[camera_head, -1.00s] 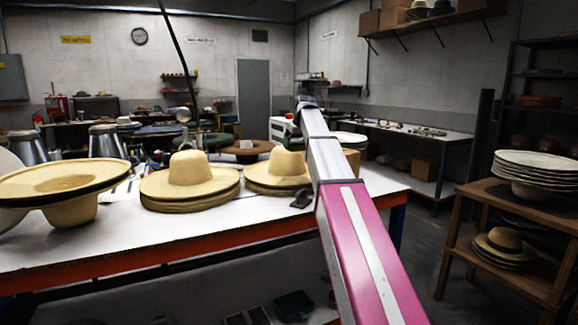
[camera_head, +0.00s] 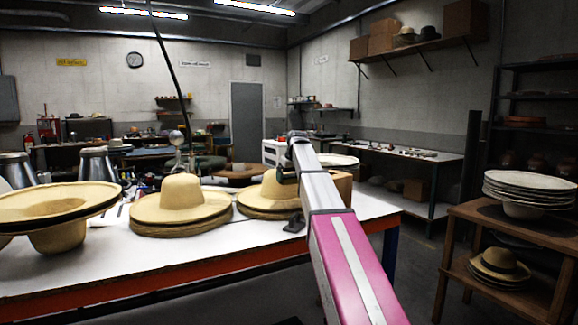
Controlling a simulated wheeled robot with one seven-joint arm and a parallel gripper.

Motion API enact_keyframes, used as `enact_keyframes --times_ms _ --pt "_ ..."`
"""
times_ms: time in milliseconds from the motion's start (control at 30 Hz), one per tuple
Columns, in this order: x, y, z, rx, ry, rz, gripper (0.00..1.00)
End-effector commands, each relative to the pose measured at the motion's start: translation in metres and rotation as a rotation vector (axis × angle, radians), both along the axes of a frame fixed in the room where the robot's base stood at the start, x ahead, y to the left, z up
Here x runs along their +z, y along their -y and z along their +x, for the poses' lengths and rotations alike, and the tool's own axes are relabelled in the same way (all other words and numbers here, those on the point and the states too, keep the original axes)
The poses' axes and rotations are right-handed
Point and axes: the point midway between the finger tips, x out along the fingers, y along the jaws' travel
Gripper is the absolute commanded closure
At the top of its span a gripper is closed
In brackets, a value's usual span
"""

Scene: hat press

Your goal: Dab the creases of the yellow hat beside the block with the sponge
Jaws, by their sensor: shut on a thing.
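Several pale yellow straw hats lie on the white-topped table (camera_head: 90,275). A stack with a rounded crown (camera_head: 181,192) is in the middle. A second stack (camera_head: 268,193) is to its right, partly behind my arm. At the left, wide-brimmed hats (camera_head: 58,205) lie crown down. I cannot tell which of these is the hat named beside the block, and no block is clearly seen. My arm reaches forward from the lower right, its far end by the right stack. My gripper and the sponge are hidden or too unclear to make out there.
A small black object (camera_head: 294,223) lies near the table's right front. A brown box (camera_head: 339,186) stands behind my arm. Metal cans (camera_head: 97,165) stand at the back left. A wooden stand (camera_head: 500,225) with pale stacked hats (camera_head: 528,188) is at the right, across open floor.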

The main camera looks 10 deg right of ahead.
Motion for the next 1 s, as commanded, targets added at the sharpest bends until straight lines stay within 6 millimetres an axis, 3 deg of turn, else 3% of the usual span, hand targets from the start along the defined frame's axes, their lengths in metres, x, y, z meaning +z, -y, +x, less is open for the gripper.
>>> enact_keyframes --times_ms 1000 --pt "-0.085 0.000 -0.001 0.000 0.000 0.000 0.30"
